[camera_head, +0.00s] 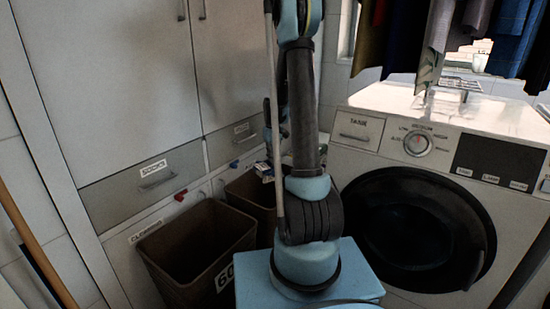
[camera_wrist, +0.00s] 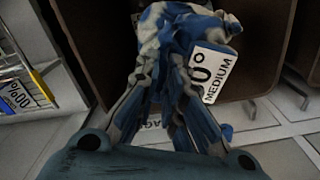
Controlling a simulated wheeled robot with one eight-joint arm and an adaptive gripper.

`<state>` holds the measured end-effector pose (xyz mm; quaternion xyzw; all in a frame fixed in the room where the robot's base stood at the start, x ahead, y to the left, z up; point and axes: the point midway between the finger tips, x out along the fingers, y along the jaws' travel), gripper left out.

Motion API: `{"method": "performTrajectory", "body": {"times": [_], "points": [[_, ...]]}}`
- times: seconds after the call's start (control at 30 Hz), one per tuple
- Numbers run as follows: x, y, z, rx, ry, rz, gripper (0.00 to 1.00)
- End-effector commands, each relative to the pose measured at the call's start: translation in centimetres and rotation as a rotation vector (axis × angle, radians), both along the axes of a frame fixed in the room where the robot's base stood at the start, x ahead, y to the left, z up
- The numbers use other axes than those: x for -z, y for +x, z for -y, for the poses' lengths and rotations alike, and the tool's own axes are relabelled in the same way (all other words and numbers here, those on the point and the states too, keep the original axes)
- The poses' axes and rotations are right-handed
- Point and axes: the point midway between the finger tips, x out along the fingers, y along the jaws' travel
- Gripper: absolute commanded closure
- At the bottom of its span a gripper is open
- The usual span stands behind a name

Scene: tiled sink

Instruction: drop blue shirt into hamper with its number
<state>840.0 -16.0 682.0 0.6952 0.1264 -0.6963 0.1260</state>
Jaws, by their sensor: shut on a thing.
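In the wrist view, my gripper (camera_wrist: 160,105) is shut on a crumpled blue and white cloth, the blue shirt (camera_wrist: 178,30), which hangs between and beyond its fingers. Behind it stands a brown hamper (camera_wrist: 265,50) with a white label (camera_wrist: 214,72) reading "0° MEDIUM"; the shirt covers the label's left part, so the full number is hidden. In the head view, a front brown hamper (camera_head: 160,236) bears a label (camera_head: 225,277) starting "60". A second brown hamper (camera_head: 243,186) stands behind it, partly hidden by my arm. My gripper is not clearly visible there.
A white washer (camera_head: 360,160) stands at right, with hanging clothes (camera_head: 515,35) above. Cabinets (camera_head: 90,80) and a drawer (camera_head: 145,178) line the left. A yellow-rimmed wire basket (camera_wrist: 12,72) with a blue-and-white label is at left in the wrist view.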

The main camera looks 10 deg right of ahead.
Motion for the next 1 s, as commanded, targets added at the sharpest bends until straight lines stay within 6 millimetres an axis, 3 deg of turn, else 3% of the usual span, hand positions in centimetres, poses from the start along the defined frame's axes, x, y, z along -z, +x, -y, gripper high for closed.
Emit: {"method": "performTrajectory", "body": {"times": [0.2, 0.47, 1.0], "points": [[-1.2, -1.5, 0.8, -0.226, 0.0, 0.0, 1.0], [-1.4, -2.1, 1.0, -0.33, 0.001, 0.0, 1.0], [3.5, -2.0, 1.0, -0.329, 0.001, 0.0, 1.0]]}}
